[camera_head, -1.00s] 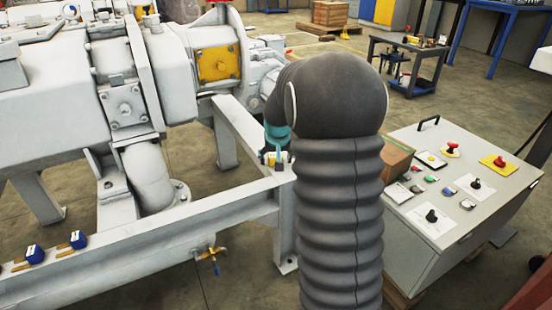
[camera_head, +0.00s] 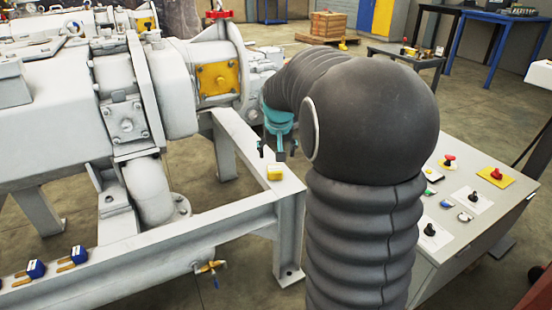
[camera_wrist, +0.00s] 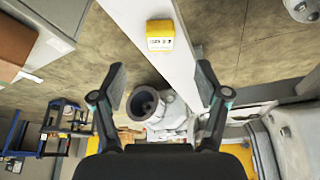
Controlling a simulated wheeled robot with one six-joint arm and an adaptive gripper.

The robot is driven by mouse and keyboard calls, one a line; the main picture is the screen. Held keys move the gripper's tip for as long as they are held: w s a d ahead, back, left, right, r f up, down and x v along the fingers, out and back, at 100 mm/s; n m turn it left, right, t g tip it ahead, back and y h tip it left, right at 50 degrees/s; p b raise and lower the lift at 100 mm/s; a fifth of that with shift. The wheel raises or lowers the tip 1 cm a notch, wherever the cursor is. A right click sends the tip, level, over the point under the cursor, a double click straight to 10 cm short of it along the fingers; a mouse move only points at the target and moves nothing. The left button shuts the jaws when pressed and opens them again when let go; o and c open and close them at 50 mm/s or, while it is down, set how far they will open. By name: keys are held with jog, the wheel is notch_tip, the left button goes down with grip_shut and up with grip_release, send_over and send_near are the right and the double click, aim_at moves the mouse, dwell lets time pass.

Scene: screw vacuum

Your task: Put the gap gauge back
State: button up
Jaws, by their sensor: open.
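A small yellow block with a white printed label (camera_head: 274,173), likely the gap gauge, rests on the top of the grey steel beam near its corner. It also shows in the wrist view (camera_wrist: 160,34), on the pale beam (camera_wrist: 155,75) beyond the fingers. My gripper (camera_head: 278,152) is just above the block and apart from it. In the wrist view my gripper (camera_wrist: 162,85) has its two fingers spread wide with nothing between them.
Two blue tools (camera_head: 36,269) with brownish parts lie on the beam at the left. A large white pump machine (camera_head: 80,90) stands behind the beam. A control panel with buttons and knobs (camera_head: 470,200) is at the right.

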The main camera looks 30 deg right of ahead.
jog(key=s+a+r+n, duration=0.1)
jog(key=s+a+r, duration=0.2)
jog(key=s+a, duration=0.35)
jog(key=s+a+r+n, duration=0.15)
jog(key=s+a, duration=0.25)
jog(key=s, duration=0.5)
jog(key=s+a+f+n, duration=0.1)
jog(key=s+a, duration=0.2)
jog(key=s, duration=0.4)
jog(key=s+a+f+t+y, duration=0.1)
jog(key=s+a, duration=0.1)
jog(key=s, duration=0.5)
jog(key=shift+s+a+f+n+y, duration=0.15)
jog(key=shift+a+f+n+y, duration=0.15)
jog(key=shift+a+n, duration=0.1)
